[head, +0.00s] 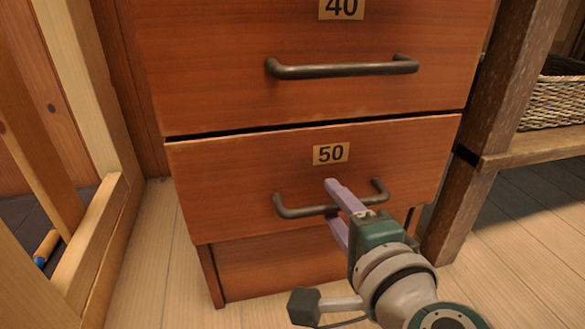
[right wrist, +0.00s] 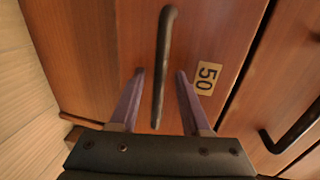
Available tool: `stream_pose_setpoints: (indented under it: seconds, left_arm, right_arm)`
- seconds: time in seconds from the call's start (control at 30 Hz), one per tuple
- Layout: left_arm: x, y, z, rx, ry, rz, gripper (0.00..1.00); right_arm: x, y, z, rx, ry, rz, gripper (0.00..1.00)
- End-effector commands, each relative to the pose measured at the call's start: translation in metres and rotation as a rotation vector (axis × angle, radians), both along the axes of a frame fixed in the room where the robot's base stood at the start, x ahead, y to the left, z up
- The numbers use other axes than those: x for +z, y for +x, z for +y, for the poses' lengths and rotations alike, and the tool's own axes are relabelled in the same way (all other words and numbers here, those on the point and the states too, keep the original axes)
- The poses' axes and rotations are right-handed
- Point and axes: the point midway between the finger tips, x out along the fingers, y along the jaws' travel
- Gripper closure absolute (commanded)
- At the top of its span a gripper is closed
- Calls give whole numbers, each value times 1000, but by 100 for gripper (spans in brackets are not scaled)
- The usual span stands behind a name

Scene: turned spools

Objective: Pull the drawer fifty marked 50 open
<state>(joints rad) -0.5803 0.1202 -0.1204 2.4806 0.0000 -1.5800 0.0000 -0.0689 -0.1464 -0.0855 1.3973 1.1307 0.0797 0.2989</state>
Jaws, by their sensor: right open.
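The drawer marked 50 (head: 230,190) is a reddish-brown wooden front with a label "50" (head: 331,153) and a dark bar handle (head: 296,211). A dark gap runs along its top edge; I cannot tell whether it stands slightly out. My right gripper (head: 335,208) is at the handle, with one purple finger above the bar and one below. In the right wrist view, the open fingers (right wrist: 160,73) stand on either side of the handle (right wrist: 164,45), with space on both sides. The label (right wrist: 207,77) is beside one finger. My left gripper is not in view.
The drawer marked 40 (head: 210,75), with its own handle (head: 340,69), is directly above. A light wooden frame (head: 95,240) stands at the left. A dark wooden post (head: 490,130) and a wicker basket (head: 555,103) on a shelf are at the right. Plank floor lies in front.

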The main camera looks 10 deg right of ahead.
Motion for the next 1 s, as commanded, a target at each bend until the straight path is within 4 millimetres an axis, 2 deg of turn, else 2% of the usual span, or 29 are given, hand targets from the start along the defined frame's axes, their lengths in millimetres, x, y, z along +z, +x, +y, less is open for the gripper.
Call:
stream_pose_setpoints:
  seconds: [0.1, 0.37, 0.77, 1.0]
  left_arm:
    - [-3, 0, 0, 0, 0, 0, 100]
    - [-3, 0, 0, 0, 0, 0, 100]
    - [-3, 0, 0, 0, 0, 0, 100]
    - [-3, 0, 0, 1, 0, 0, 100]
  right_arm:
    - [-2, 6, 0, 0, 2, 0, 53]
    - [-1, 7, 0, 0, 1, 1, 53]
    - [-1, 7, 0, 0, 0, 1, 98]
    - [-1, 7, 0, 0, 0, 0, 100]
